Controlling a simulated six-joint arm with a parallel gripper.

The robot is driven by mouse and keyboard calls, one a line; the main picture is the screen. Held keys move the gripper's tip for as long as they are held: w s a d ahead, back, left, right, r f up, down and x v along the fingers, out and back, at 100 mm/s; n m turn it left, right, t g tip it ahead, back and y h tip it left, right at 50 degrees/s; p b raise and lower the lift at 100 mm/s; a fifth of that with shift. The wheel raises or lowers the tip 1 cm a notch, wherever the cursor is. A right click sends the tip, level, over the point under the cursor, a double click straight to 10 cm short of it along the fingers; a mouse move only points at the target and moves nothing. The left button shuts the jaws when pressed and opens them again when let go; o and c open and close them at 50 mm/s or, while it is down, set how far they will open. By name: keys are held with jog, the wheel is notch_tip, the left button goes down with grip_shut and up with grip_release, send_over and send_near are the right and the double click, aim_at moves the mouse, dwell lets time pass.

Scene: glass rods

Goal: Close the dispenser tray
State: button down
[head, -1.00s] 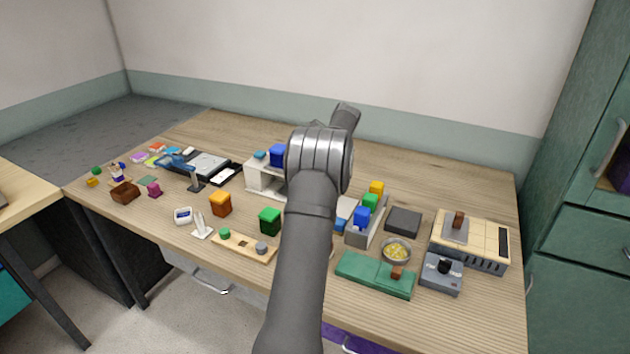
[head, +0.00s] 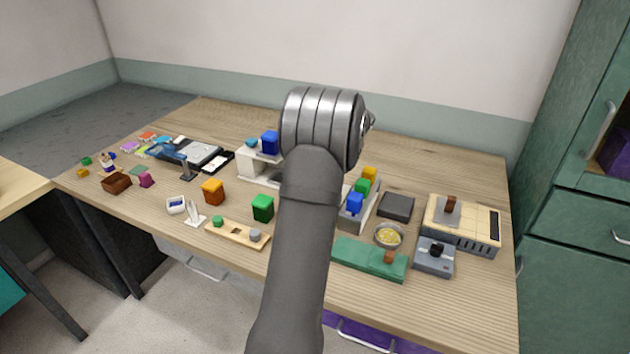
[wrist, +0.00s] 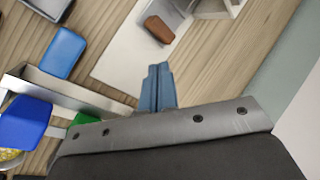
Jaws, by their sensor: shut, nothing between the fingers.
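My gripper (wrist: 157,75) shows in the wrist view with its blue-grey fingers together and nothing between them. A flat white tray-like piece (wrist: 122,52) lies just beyond the fingertips, with a brown oblong object (wrist: 158,30) on it. It looks like the dispenser tray, reaching out from a pale body (wrist: 232,8) at the top edge. I cannot tell whether the fingers touch it. In the head view, a white dispenser-like unit (head: 247,164) stands behind my arm, with a blue block (head: 270,142) on top. My arm hides its right part and my fingers there.
A grey rack (head: 370,212) holds blue, green and yellow blocks just right of my arm; its wall (wrist: 75,92) is close left of the fingers. A blue object (wrist: 63,52) lies between rack and tray. A dark grey box (head: 397,206) and beige device (head: 460,222) stand farther right.

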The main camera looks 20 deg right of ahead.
jog(key=s+d+f+n+t+h, duration=0.1)
jog(key=s+f+n, duration=0.1)
jog(key=s+n, duration=0.4)
jog(key=shift+n, duration=0.7)
jog(key=x, duration=0.6)
jog(key=w+x, duration=0.1)
jog(key=x, duration=0.2)
jog(key=shift+w+d+r, duration=0.1)
jog(key=shift+d+r, duration=0.05)
jog(key=shift+d, duration=0.1)
jog(key=shift+w+a+f+h, duration=0.1)
jog(key=shift+w+a+h, duration=0.05)
jog(key=shift+w+a, duration=0.4)
jog(key=shift+w+a+f+h, duration=0.15)
jog(key=shift+w+a, duration=0.35)
jog(key=shift+w, duration=0.2)
jog(key=shift+w+a, duration=0.4)
jog(key=w+a, duration=0.2)
jog(key=shift+w+a, duration=0.3)
